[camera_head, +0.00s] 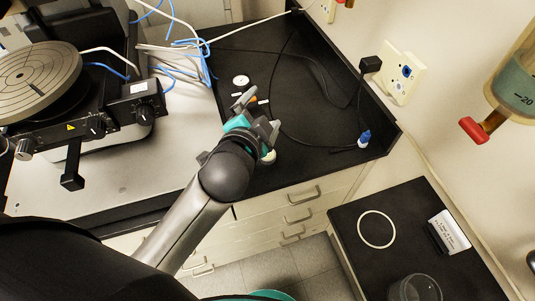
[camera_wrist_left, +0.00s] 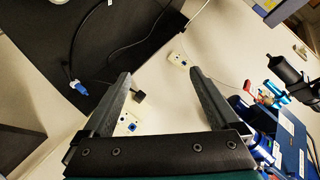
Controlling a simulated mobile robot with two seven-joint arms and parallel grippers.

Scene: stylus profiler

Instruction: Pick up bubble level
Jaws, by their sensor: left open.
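My left gripper (camera_head: 258,112) reaches over the black bench top in the head view. Its fingers are apart, and nothing shows between them in the left wrist view (camera_wrist_left: 161,74). A white disc (camera_head: 241,81) lies on the bench just beyond the fingers. A small orange item (camera_head: 253,100) shows by the fingers, partly covered. A pale round item (camera_head: 268,157) shows beside my wrist, partly hidden by it. I cannot tell which of these small items is the bubble level. My right gripper is not in view.
A profiler with a round stage (camera_head: 38,78) stands left. Black cable loops and a blue-tipped plug (camera_head: 364,138) lie on the bench right of my gripper. Wall outlets (camera_head: 401,76) are behind. A lower black surface (camera_head: 390,210) holds a white ring (camera_head: 376,229) and a glass vessel (camera_head: 416,288).

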